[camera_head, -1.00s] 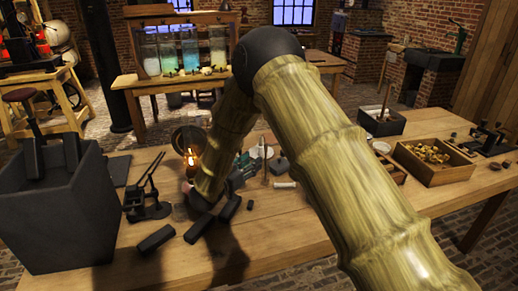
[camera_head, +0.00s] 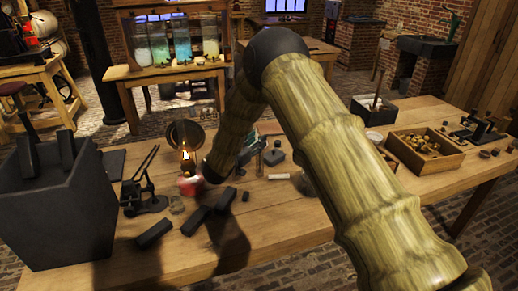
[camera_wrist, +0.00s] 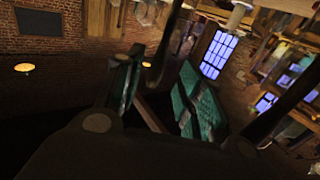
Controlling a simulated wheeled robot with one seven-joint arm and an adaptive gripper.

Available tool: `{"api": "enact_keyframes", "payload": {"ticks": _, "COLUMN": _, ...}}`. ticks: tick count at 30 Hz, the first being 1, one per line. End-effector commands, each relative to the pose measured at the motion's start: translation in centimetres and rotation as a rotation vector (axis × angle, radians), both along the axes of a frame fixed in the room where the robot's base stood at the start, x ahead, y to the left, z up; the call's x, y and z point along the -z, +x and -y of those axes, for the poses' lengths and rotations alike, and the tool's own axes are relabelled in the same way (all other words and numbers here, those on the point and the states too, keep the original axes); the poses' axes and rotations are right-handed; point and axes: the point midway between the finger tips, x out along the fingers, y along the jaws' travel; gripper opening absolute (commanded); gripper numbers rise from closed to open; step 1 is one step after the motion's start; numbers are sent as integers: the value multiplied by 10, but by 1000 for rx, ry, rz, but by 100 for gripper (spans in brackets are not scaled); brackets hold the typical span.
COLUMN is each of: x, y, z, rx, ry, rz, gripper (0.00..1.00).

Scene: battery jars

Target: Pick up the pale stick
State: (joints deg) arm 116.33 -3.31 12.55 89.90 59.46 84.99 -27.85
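A short pale stick (camera_head: 279,177) lies flat on the wooden table in the head view, right of my arm's lower end. Nothing is touching it. My arm comes down left of it, ending in a dark wrist near a lit flame; the fingers cannot be made out in the head view. In the wrist view, my gripper (camera_wrist: 205,75) has its dark fingers spread apart with nothing visibly held between them. That view is tilted toward the brick wall and windows, with teal ridged shapes between the fingers. The pale stick cannot be made out there.
Dark blocks (camera_head: 197,220) lie in front of my wrist. A flame (camera_head: 187,160) and a reddish object (camera_head: 190,186) stand close by. A big dark bin (camera_head: 60,215) is at left, a wooden tray (camera_head: 432,164) at right.

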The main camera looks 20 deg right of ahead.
Motion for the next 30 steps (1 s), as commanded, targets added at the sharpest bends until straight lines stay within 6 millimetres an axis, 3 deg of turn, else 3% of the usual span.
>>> {"api": "enact_keyframes", "payload": {"ticks": 6, "x": -1, "y": 15, "z": 18, "rx": 1, "ry": 1, "rz": -1, "gripper": 38}}
{"api": "enact_keyframes", "payload": {"ticks": 12, "x": 2, "y": 18, "z": 19, "rx": 0, "ry": 0, "rz": -4, "gripper": 38}}
{"api": "enact_keyframes", "payload": {"ticks": 13, "x": 2, "y": 18, "z": 19, "rx": 0, "ry": 0, "rz": -3, "gripper": 36}}
{"api": "enact_keyframes", "payload": {"ticks": 19, "x": 2, "y": 18, "z": 19, "rx": 0, "ry": 0, "rz": -3, "gripper": 0}}
{"api": "enact_keyframes", "payload": {"ticks": 30, "x": 1, "y": 17, "z": 18, "rx": 0, "ry": 1, "rz": -3, "gripper": 0}}
